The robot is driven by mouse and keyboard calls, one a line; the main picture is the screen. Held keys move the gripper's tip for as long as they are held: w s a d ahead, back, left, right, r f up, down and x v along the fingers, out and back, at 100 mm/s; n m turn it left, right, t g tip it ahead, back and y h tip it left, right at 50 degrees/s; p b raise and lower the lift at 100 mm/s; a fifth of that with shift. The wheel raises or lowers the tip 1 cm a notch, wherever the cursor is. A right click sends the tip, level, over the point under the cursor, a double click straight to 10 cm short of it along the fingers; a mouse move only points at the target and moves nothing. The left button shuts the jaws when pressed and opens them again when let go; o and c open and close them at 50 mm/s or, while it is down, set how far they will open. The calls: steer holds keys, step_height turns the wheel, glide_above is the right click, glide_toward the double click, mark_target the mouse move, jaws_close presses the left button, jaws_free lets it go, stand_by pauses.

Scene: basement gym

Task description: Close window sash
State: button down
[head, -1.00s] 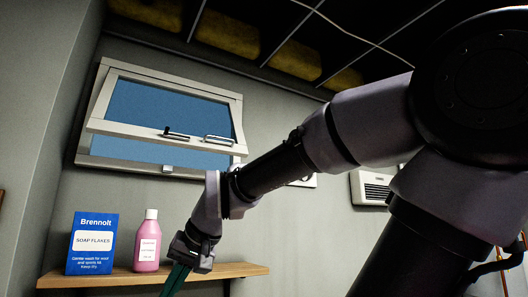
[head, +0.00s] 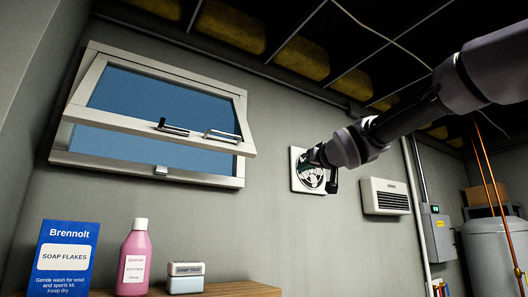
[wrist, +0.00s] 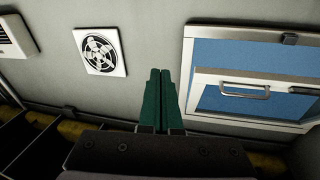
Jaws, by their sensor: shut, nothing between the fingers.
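The window sash (head: 105,120) is white with a blue pane. It is hinged along its top and stands tilted open, its lower rail swung out into the room from the white frame (head: 205,178). A bar handle (head: 222,136) and a dark latch lever (head: 172,128) sit on the lower rail. The sash rail (wrist: 210,79) and handle (wrist: 245,91) also show in the wrist view, upside down. My gripper (head: 318,157) is right of the window, in front of the wall fan. Its green fingers (wrist: 160,75) are together, empty and apart from the sash.
A shelf (head: 235,290) below the window holds a blue soap box (head: 65,258), a pink bottle (head: 134,262) and a small grey-white container (head: 185,278). A round fan (head: 310,180), a heater (head: 386,196) and a tank (head: 492,250) stand to the right.

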steer(key=a+r+n+y, duration=0.4)
steer(key=a+r+y, duration=0.15)
steer(key=r, duration=0.25)
glide_toward(254, 150)
step_height(254, 150, up, 3)
steer(key=w+a, duration=0.2)
steer(key=shift+w+a+f+t+h, duration=0.15)
steer(key=shift+w+a+f+t, duration=0.1)
steer(key=shift+w, duration=0.2)
steer(key=shift+w+a+f+t+h, duration=0.15)
steer(key=shift+w+f, duration=0.1)
steer(key=shift+w, duration=0.2)
steer(key=shift+w+a+f, duration=0.25)
steer(key=shift+w, duration=0.15)
steer(key=w+a+f, duration=0.5)
steer(key=w+a, duration=0.2)
steer(key=w, duration=0.5)
steer(key=shift+w+a+f, duration=0.15)
steer(key=shift+a+f, duration=0.05)
